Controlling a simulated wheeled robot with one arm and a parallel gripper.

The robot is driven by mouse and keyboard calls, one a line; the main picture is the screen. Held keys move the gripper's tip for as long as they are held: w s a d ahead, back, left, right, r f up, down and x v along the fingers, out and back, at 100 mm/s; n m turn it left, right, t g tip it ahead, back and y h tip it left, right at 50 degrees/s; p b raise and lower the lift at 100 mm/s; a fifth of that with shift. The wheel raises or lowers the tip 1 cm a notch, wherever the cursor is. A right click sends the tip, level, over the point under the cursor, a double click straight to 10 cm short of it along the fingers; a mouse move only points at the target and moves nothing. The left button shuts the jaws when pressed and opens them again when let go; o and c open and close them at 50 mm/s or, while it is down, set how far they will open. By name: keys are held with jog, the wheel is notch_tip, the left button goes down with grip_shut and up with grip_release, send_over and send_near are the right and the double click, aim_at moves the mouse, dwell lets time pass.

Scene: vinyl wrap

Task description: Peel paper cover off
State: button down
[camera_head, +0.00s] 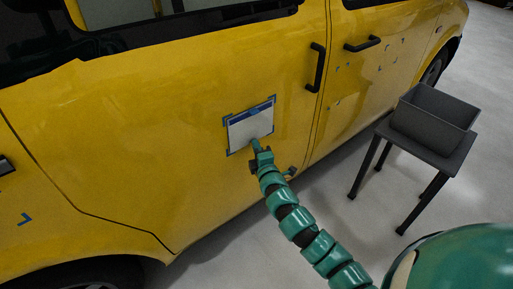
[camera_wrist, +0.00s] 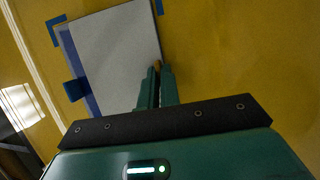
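The white paper cover (camera_head: 250,127) lies on the yellow car door, with a darker blue band along its top edge and blue tape marks at its corners. In the wrist view the paper (camera_wrist: 115,60) fills the upper left, with the blue band (camera_wrist: 80,70) on its left side. My gripper (camera_head: 258,146) is at the paper's lower edge. In the wrist view its green fingers (camera_wrist: 157,72) are close together and overlap the paper's right edge. Whether they pinch the edge is too unclear to tell. The paper looks flat on the door.
A grey open bin (camera_head: 434,118) stands on a small dark table (camera_head: 428,153) at the right, apart from the car. Black door handles (camera_head: 316,67) stick out right of the paper. Several small blue tape marks dot the right door. The floor between car and table is clear.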

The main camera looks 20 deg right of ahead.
jog(key=shift+s+d, duration=0.25)
jog(key=shift+s, duration=0.35)
dwell(0.7)
jog(key=s+d+p, duration=0.1)
jog(key=s+d, duration=0.1)
jog(key=s, duration=0.4)
jog(key=shift+s+d+p, duration=0.15)
jog(key=shift+s+p, duration=0.1)
jog(key=shift+p, duration=0.15)
dwell(0.7)
dwell(0.5)
